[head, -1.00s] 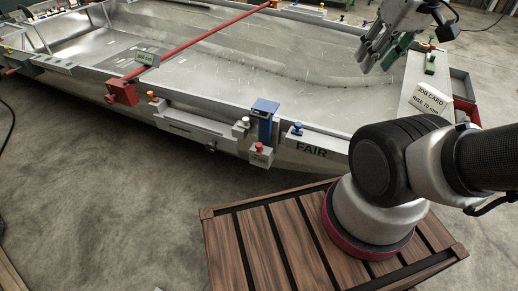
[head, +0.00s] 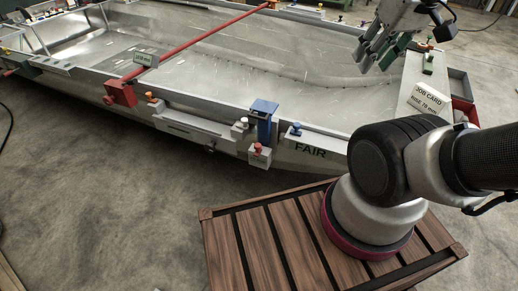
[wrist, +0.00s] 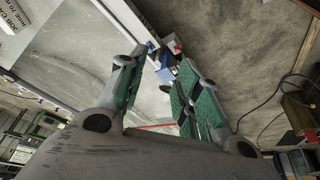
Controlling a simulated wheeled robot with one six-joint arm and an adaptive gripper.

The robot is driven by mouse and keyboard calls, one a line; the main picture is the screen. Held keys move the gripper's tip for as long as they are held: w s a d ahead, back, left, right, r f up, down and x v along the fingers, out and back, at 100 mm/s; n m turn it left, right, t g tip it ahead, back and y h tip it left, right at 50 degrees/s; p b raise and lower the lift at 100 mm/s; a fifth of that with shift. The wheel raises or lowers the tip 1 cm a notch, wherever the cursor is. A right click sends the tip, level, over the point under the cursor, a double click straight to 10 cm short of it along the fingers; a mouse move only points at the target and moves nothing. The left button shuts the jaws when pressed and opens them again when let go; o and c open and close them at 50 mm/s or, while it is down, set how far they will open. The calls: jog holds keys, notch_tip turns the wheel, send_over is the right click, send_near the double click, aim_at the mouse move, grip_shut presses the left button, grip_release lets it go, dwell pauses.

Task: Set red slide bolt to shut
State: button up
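A small red knob (head: 258,147) sits on a pale block (head: 259,160) on the near side of the hull, below a blue bracket. It looks like the red slide bolt, but its bolt position is too small to tell. In the wrist view a red knob (wrist: 177,46) shows beyond the fingers, near a blue part. My gripper (head: 373,57) hangs over the right part of the hull, well apart from the knob. In the wrist view its green-padded fingers (wrist: 155,98) are spread with nothing between them.
The blue bracket (head: 264,112), a white knob (head: 239,127), a blue knob (head: 295,129) and an orange knob (head: 151,96) line the near edge. A red block (head: 120,92) stands left, beside a long red rod (head: 195,44). A job card (head: 428,100) lies right. The hull floor is mostly clear.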

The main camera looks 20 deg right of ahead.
jog(key=shift+c, duration=0.4)
jog(key=shift+a, duration=0.1)
jog(key=c, duration=0.3)
jog(key=w+f+g, duration=0.1)
jog(key=f, duration=0.2)
jog(key=w+a+f+n+g, duration=0.1)
jog(key=f+g, duration=0.1)
jog(key=f, duration=0.2)
jog(key=a+f+g, duration=0.1)
jog(key=f+g, duration=0.1)
jog(key=f, duration=0.2)
jog(key=shift+w+a, duration=0.1)
jog(key=shift+w, duration=0.3)
grip_shut()
jog(key=n+t+y, duration=0.3)
jog(key=n+t, duration=0.4)
jog(key=n, duration=0.6)
send_near(257, 148)
jog(key=s+a+f, duration=0.1)
jog(key=a+f, duration=0.3)
jog(key=f, duration=0.2)
jog(key=shift+w+d, duration=0.2)
jog(key=shift+w, duration=0.75)
jog(key=shift+w+d, duration=0.2)
jog(key=shift+w, duration=0.75)
